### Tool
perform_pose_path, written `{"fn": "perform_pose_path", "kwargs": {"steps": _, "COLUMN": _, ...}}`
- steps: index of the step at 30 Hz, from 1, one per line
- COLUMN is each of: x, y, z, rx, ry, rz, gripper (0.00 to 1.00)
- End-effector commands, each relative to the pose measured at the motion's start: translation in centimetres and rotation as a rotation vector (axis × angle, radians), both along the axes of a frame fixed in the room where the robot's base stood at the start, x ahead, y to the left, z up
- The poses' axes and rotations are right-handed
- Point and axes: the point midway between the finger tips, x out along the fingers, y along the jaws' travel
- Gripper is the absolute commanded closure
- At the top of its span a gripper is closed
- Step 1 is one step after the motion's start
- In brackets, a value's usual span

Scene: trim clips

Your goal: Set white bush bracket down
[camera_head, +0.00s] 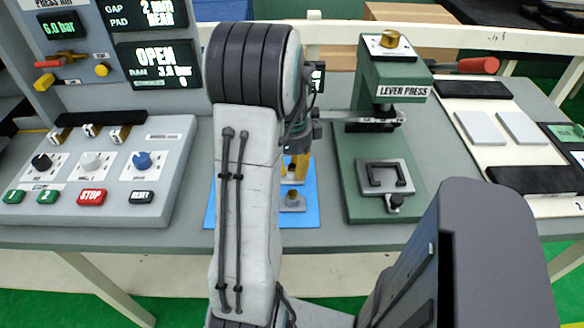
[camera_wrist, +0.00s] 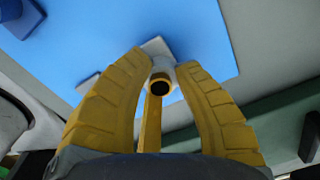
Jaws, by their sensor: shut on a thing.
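In the wrist view my gripper (camera_wrist: 163,64) has its two ribbed yellow fingers closed around the white bush bracket (camera_wrist: 156,48). The bracket's pale plate shows beyond the fingertips, and the dark bore of its brass-coloured bush faces the camera between them. The bracket is over the blue mat (camera_wrist: 205,45); I cannot tell whether it touches the mat. In the head view my arm hides part of the blue mat (camera_head: 308,205) and most of the gripper. Yellow parts show just right of the arm.
A green lever press (camera_head: 380,90) stands right of the mat. A control console (camera_head: 100,205) with knobs and buttons stands at left. A white board (camera_head: 500,150) with grey and black pads lies at right. A small grey piece (camera_wrist: 87,84) is at the mat's edge.

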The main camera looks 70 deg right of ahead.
Motion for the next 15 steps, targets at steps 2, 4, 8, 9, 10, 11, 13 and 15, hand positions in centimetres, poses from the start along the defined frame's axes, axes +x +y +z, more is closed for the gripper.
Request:
{"fn": "perform_pose_path", "kwargs": {"steps": 2, "x": 0.00, "y": -0.01, "z": 0.02, "rx": 0.000, "ry": 0.000, "rz": 0.000, "gripper": 1.00}}
{"fn": "perform_pose_path", "kwargs": {"steps": 4, "x": 0.00, "y": -0.01, "z": 0.03, "rx": 0.000, "ry": 0.000, "rz": 0.000, "gripper": 1.00}}
{"fn": "perform_pose_path", "kwargs": {"steps": 8, "x": 0.00, "y": 0.00, "z": -0.13, "rx": 0.000, "ry": 0.000, "rz": 0.000, "gripper": 1.00}}
{"fn": "perform_pose_path", "kwargs": {"steps": 9, "x": 0.00, "y": 0.00, "z": -0.26, "rx": 0.000, "ry": 0.000, "rz": 0.000, "gripper": 1.00}}
{"fn": "perform_pose_path", "kwargs": {"steps": 10, "x": 0.00, "y": 0.00, "z": -0.35, "rx": 0.000, "ry": 0.000, "rz": 0.000, "gripper": 1.00}}
{"fn": "perform_pose_path", "kwargs": {"steps": 11, "x": 0.00, "y": 0.00, "z": -0.44, "rx": 0.000, "ry": 0.000, "rz": 0.000, "gripper": 1.00}}
{"fn": "perform_pose_path", "kwargs": {"steps": 13, "x": 0.00, "y": 0.00, "z": -0.29, "rx": 0.000, "ry": 0.000, "rz": 0.000, "gripper": 0.66}}
{"fn": "perform_pose_path", "kwargs": {"steps": 15, "x": 0.00, "y": 0.00, "z": -0.29, "rx": 0.001, "ry": 0.000, "rz": 0.000, "gripper": 0.59}}
